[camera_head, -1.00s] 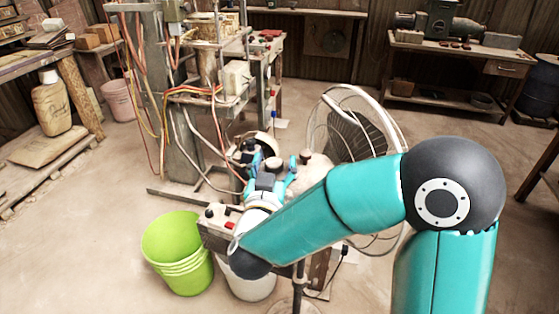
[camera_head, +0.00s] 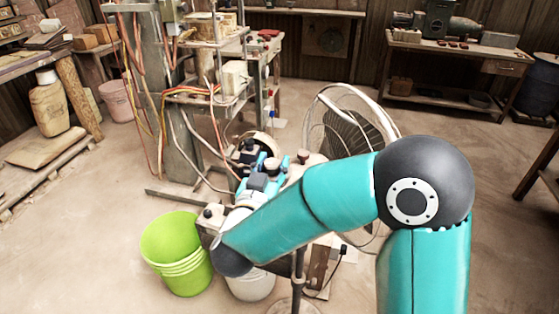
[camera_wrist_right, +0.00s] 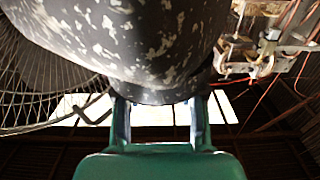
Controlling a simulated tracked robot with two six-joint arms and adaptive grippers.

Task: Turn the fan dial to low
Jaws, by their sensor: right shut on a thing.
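The fan (camera_head: 345,135) stands right of the press on a dark pole, its round wire guard facing right. My right gripper (camera_head: 262,160) is behind the fan, at the left of its motor housing. In the right wrist view a large dark, speckled rounded body (camera_wrist_right: 140,40) fills the top, with the wire guard (camera_wrist_right: 35,90) at left. Both fingers of the gripper (camera_wrist_right: 160,105) reach its dark lower end, which I take for the fan dial (camera_wrist_right: 160,96), and are shut on it. The dial's marking and setting are hidden. My left gripper is out of view.
A green bucket (camera_head: 178,255) and a white bucket (camera_head: 250,284) stand on the floor below my right arm. The press frame (camera_head: 178,115) with loose cables stands behind. A workbench (camera_head: 455,52) is at the back right. The floor at left is open.

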